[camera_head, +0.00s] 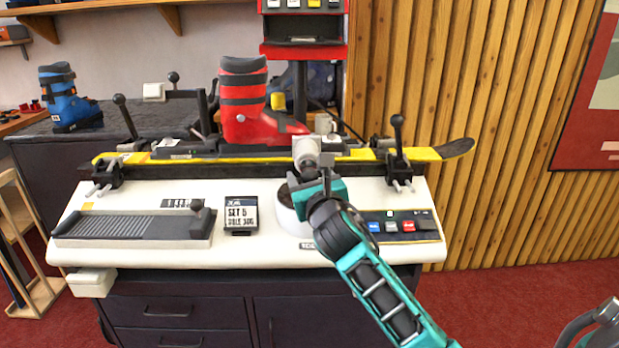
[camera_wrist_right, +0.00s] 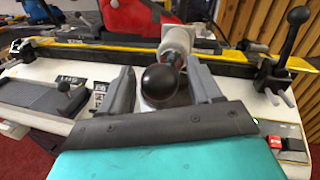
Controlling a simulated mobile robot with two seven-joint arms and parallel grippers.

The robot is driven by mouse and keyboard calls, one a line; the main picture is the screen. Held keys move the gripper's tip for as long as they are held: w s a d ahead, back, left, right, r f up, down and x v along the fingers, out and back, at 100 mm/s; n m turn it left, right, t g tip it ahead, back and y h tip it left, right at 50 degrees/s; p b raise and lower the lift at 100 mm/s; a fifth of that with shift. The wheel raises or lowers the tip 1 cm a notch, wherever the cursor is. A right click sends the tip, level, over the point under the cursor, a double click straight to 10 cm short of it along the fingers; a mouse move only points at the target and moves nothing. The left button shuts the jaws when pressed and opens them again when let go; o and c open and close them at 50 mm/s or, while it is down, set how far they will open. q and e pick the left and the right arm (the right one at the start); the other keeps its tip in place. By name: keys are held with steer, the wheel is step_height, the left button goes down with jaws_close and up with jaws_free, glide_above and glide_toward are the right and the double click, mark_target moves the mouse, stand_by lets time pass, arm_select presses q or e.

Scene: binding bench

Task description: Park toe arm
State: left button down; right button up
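The toe arm (camera_head: 306,150) is a pale grey cylindrical piece at the toe of the red boot (camera_head: 243,105). In the right wrist view the toe arm (camera_wrist_right: 177,42) has a dark round knob (camera_wrist_right: 160,80) at its near end. My right gripper (camera_head: 318,178) is in front of the toe arm. In the wrist view, the right gripper's fingers (camera_wrist_right: 161,88) stand apart on either side of the knob, with gaps visible. Contact cannot be told. In the head view the gripper hides the knob.
A yellow ski (camera_head: 425,154) lies along the bench's back, between lever clamps (camera_head: 398,150). The white bench top (camera_head: 265,253) carries a ribbed plate (camera_head: 125,227), a black display box (camera_head: 241,214) and a button panel (camera_head: 402,226). A red machine (camera_head: 304,50) stands behind.

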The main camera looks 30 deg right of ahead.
jaws_close()
arm_select(q)
steer(key=shift+f, duration=0.25)
steer(key=shift+r, duration=0.1)
